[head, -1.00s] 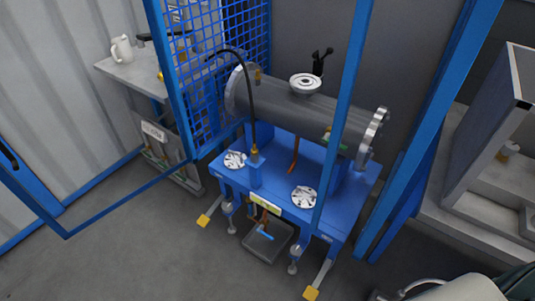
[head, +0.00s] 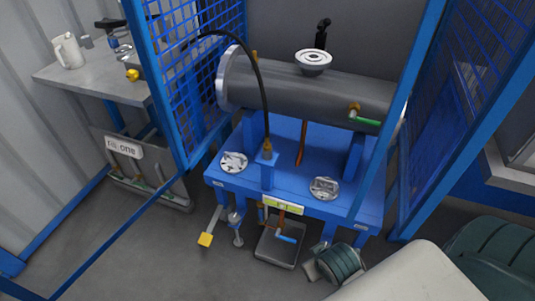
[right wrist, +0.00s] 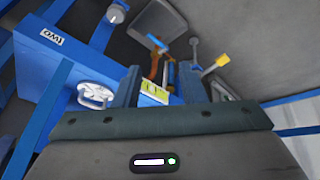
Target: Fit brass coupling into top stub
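The brass coupling (head: 266,148) is at the lower end of a black hose (head: 262,85) and sits upright on a blue post at the front of the blue stand. The grey cylindrical shell (head: 290,93) lies across the stand. On its top are a pale flanged stub (head: 314,60) and a small brass fitting (head: 254,57) near the left flange; I cannot tell which is the top stub. Both look uncapped by the hose. My right gripper (right wrist: 160,85) is open in the right wrist view, apart from the coupling, with nothing visible between its fingers. My left gripper is not in view.
Blue frame posts and mesh panels (head: 215,60) stand on both sides of the shell. A green-handled valve (head: 362,116) sticks out of the shell's front. A grey tray (head: 278,250) lies on the floor below the stand. A bench (head: 95,78) with a jug is at left.

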